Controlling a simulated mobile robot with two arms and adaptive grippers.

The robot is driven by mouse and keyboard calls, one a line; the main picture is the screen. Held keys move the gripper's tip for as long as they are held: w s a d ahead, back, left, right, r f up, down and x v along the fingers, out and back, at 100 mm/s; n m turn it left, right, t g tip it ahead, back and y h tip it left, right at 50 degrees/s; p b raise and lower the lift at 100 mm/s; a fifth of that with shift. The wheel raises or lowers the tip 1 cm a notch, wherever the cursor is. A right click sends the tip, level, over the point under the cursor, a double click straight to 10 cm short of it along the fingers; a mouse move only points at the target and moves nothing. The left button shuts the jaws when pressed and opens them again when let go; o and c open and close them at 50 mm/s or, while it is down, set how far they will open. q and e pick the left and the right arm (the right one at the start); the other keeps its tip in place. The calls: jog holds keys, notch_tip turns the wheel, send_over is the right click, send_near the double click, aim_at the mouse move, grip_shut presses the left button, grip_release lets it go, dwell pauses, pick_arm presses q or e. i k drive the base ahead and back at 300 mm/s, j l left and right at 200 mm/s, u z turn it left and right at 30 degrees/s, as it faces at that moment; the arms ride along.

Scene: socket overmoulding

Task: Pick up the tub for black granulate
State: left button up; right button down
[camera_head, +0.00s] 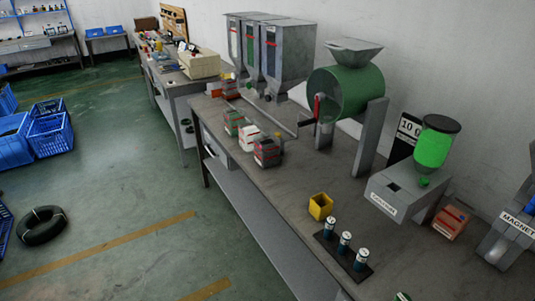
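Three small tubs with red markings stand in a row near the front edge of the long bench (310,190). The nearest is a dark tub (267,153), which looks like the one for black granulate. Beside it is a white tub (248,139), and beyond that a green tub (234,122). Their labels are too small to read. Neither of my grippers is in view.
Three grey hoppers (289,58) and a green drum mixer (346,92) stand behind the tubs. A yellow container (320,206), a black rack (345,256) with three cylinders and a grey machine (406,189) are nearer.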

aim_at(266, 146)
jog(key=z, duration=2.45)
jog(key=u, duration=2.45)
jog(key=z, duration=0.35)
jog(key=i+j+z, duration=0.55)
jog(key=j+z, duration=0.25)
